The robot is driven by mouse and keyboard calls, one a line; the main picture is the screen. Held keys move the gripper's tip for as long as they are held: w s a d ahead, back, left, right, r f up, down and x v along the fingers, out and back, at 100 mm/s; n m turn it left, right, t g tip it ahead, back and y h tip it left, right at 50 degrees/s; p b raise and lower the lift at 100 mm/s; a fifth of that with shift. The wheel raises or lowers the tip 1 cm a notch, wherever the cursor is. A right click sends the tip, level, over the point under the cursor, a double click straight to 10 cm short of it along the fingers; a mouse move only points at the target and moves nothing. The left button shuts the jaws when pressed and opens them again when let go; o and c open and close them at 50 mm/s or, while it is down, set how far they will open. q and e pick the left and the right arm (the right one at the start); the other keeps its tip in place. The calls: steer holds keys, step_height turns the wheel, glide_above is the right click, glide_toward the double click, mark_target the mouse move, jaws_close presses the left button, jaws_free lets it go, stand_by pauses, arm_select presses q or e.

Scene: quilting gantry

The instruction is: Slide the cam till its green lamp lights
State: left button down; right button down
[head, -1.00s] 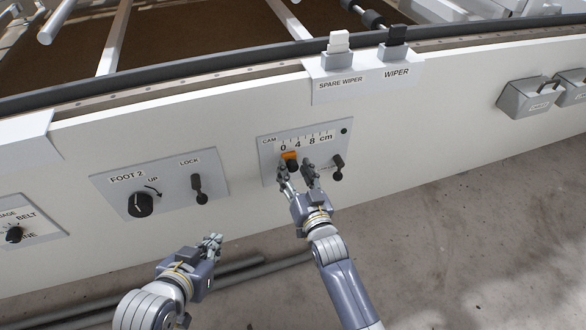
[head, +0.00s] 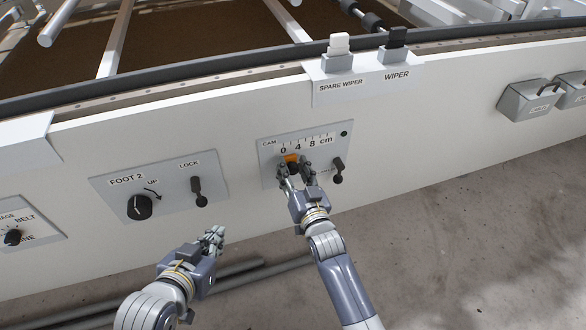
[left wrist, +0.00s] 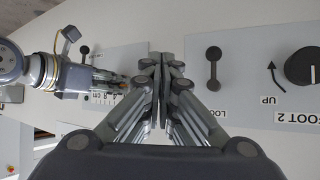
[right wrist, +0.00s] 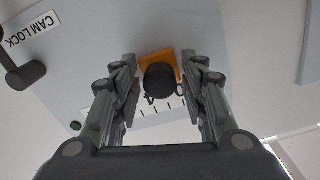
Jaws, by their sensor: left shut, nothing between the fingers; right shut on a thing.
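The cam is an orange slider (head: 290,158) with a black knob, on the CAM panel below a 0 4 8 cm scale, between the 0 and 4 marks. In the right wrist view the black knob (right wrist: 159,82) stands in front of the orange plate. My right gripper (head: 296,172) is shut on the cam knob, one finger on each side. The lamp (head: 344,133) at the panel's upper right looks dark; it shows dark green in the right wrist view (right wrist: 75,126). My left gripper (head: 215,238) is shut and empty, below the panels, apart from them.
The cam lock lever (head: 338,170) hangs just right of my right gripper. To the left is the FOOT 2 panel with a knob (head: 139,207) and a lock lever (head: 199,192). The floor below is mostly clear.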

steer(key=shift+w+d+p, duration=0.2)
steer(key=shift+d+p, duration=0.15)
steer(key=shift+d, duration=0.2)
arm_select(q)
steer(key=s+f+g, duration=0.1)
steer(key=s+a+f+g, duration=0.1)
steer(key=s+f, duration=0.1)
steer(key=s, duration=0.1)
steer(key=shift+a+f+g+y, duration=0.15)
steer(key=shift+a+g+y, duration=0.1)
steer(key=shift+g+y, duration=0.15)
arm_select(e)
steer(key=c, duration=1.3)
jaws_free()
arm_select(q)
steer(key=shift+w, duration=0.1)
arm_select(e)
steer(key=shift+s, duration=0.1)
steer(key=v, duration=1.2)
steer(key=shift+d, duration=0.1)
